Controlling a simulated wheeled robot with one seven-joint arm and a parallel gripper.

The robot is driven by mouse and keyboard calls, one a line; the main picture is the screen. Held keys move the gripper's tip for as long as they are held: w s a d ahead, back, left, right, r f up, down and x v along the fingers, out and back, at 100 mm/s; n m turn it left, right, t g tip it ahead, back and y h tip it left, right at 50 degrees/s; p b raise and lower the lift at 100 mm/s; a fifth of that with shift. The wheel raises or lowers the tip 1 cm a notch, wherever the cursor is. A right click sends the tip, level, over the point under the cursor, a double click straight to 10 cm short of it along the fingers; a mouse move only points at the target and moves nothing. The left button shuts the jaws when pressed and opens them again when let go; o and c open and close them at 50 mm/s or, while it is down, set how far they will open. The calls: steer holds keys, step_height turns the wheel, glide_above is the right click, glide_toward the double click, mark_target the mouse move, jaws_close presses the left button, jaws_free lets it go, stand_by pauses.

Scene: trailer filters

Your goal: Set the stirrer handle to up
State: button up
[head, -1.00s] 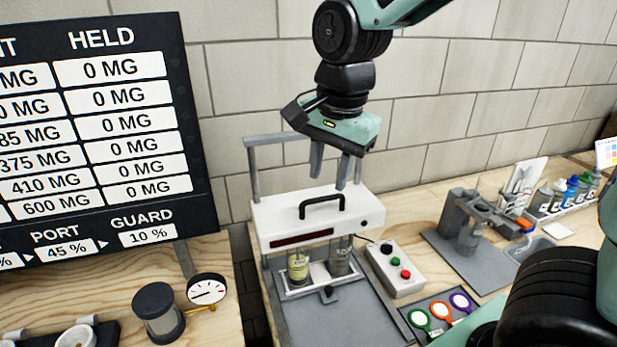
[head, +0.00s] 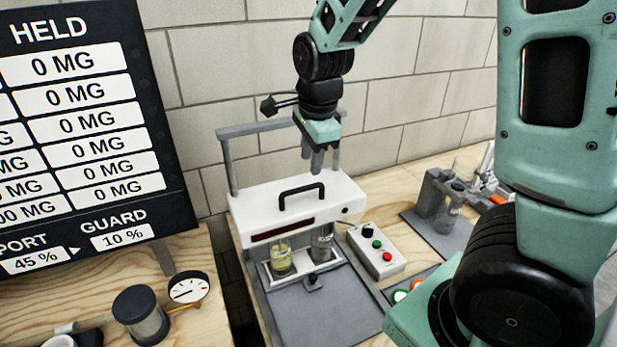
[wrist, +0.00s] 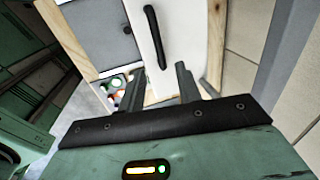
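The stirrer is a white box-shaped head (head: 335,207) held on a grey frame with two posts. Its black handle (head: 302,190) is a raised bar on top of the white head, and it also shows in the wrist view (wrist: 153,36). Two beakers, one with yellowish liquid (head: 280,260) and one greyish (head: 321,248), stand below the head. My gripper (head: 313,162) hangs fingers down above the back of the head, behind and apart from the handle. In the wrist view its two fingers (wrist: 160,80) are spread with nothing between them.
A control box (head: 376,252) with a knob and green and red buttons stands to the right. A grey holder (head: 440,215) is farther right. A gauge (head: 188,289) and dark-lidded jar (head: 141,312) are at left. A rear crossbar (head: 275,126) is close to my gripper.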

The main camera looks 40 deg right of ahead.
mark_target(308, 186)
steer(key=f, duration=0.3)
steer(key=w+f, duration=0.1)
steer(key=f, duration=0.2)
steer(key=shift+w+d+f, duration=0.15)
steer(key=shift+f, duration=0.25)
jaws_close()
